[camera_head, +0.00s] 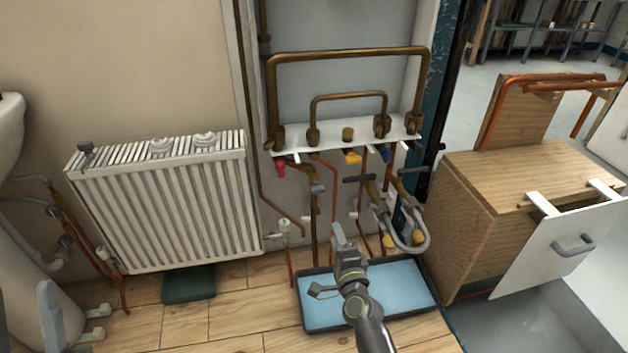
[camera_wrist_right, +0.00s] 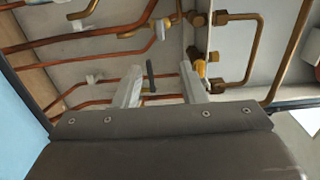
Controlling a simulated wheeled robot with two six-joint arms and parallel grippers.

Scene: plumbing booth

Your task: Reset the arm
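My right gripper (camera_head: 349,240) reaches up from the bottom middle in the head view, over the near edge of a blue tray and in front of the pipework. In the right wrist view its two fingers (camera_wrist_right: 160,86) stand apart. I see nothing held between them; a dark bar and copper pipes show in the gap, behind. A pale grey shape at the lower left of the head view may be part of my left gripper, but I cannot be sure, and its opening does not show.
A blue tray (camera_head: 405,283) lies on the floor below the copper pipes (camera_head: 350,55). A grey U-shaped hose (camera_head: 411,246) with dark handles hangs right of my gripper. A white radiator (camera_head: 170,205) stands left, a wooden cabinet (camera_head: 465,215) right. Floor boards between are mostly clear.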

